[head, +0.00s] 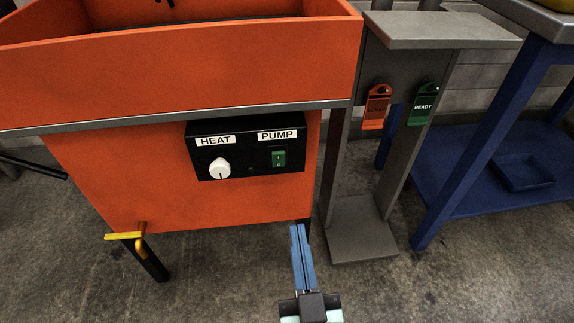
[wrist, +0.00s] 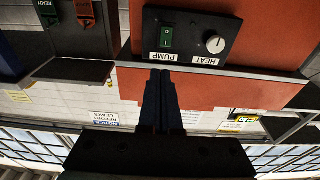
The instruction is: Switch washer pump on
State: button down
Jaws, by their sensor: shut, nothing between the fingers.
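The orange washer (head: 180,75) stands at the left in the head view. Its black control panel (head: 230,172) carries a white HEAT knob (head: 219,168) and a green PUMP rocker switch (head: 279,158). The panel also shows upside down in the wrist view, with the green switch (wrist: 167,37) and the knob (wrist: 215,44). My gripper (head: 297,230) is shut and empty, with its blue fingers together. It is below and slightly right of the switch in the head view. In the wrist view the fingertips (wrist: 162,72) point toward the PUMP label, apart from the switch in the picture.
A grey stand (head: 440,32) to the right holds an orange tag (head: 376,106) and a green READY tag (head: 422,104). A blue bench (head: 480,160) is at the far right. A yellow valve handle (head: 124,237) sticks out below the washer. The floor in front is clear.

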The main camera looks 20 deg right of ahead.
aim_at(285, 153)
jog(key=b+x, duration=0.3)
jog(key=x, duration=1)
jog(key=shift+w+b, duration=0.2)
jog(key=shift+b, duration=0.1)
jog(key=shift+w+d+r, duration=0.1)
jog(key=shift+w, duration=0.2)
jog(key=shift+r, duration=0.1)
jog(key=p, duration=0.2)
jog(key=shift+w+d+r+g+p, duration=0.1)
jog(key=shift+w+r+g+p, duration=0.2)
jog(key=shift+r+p, duration=0.1)
jog(key=shift+f+b, duration=0.35)
jog(key=shift+f, duration=0.05)
jog(key=shift+s, duration=0.15)
